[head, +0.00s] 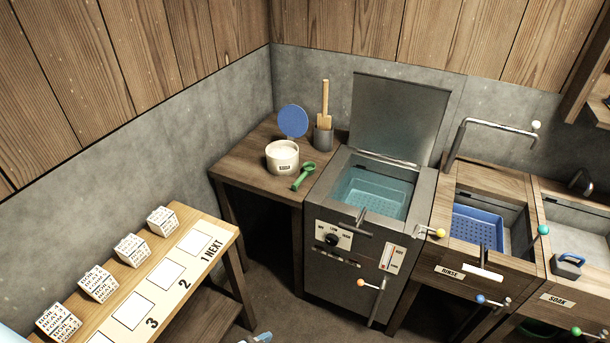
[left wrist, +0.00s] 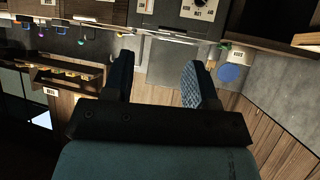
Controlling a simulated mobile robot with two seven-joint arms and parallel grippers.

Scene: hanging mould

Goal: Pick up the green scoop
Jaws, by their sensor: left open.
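The green scoop (head: 303,176) lies on the wooden side table (head: 238,165), in front and to the right of a white tub (head: 283,157). Nothing holds it. A small green spot that looks like the scoop shows in the left wrist view (left wrist: 223,45), where the scene is upside down. My left gripper (left wrist: 157,64) is open, with nothing between its two dark blue fingers, and is well apart from the scoop.
A blue disc (head: 293,121) and a grey cup (head: 323,138) with a wooden paddle (head: 325,100) stand behind the scoop. The open-lidded water tank (head: 345,268) adjoins the table's right side. A numbered bench (head: 185,262) with several printed blocks is at lower left.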

